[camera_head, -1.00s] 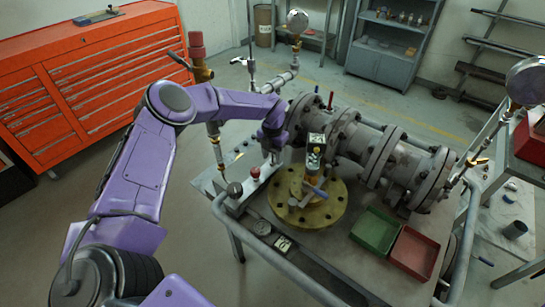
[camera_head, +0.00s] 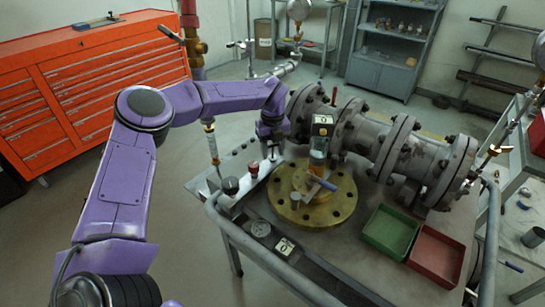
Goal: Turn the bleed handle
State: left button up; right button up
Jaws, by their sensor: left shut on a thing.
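My left gripper (camera_head: 271,150), at the end of the purple arm, points down at the far end of a pale metal block (camera_head: 244,184) on the bench's left edge. It is shut on a small part there, which I take to be the bleed handle; the fingers and wrist hide most of it. A red-topped knob (camera_head: 253,169) and a black-topped knob (camera_head: 231,186) stand on the block beside the gripper, towards me. My right gripper is not in view.
A green tray (camera_head: 390,231) and a red tray (camera_head: 437,256) lie at right. A rail (camera_head: 290,270) edges the bench.

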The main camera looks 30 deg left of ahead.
pick_arm(q)
jog(key=n+b, duration=0.3)
jog(key=shift+f+n, duration=0.15)
jog(key=shift+n, duration=0.25)
jog(key=shift+n+b, duration=0.7)
jog(key=shift+b, duration=0.1)
jog(key=shift+r, duration=0.25)
jog(key=o, duration=1.1)
jog(key=shift+c, duration=0.2)
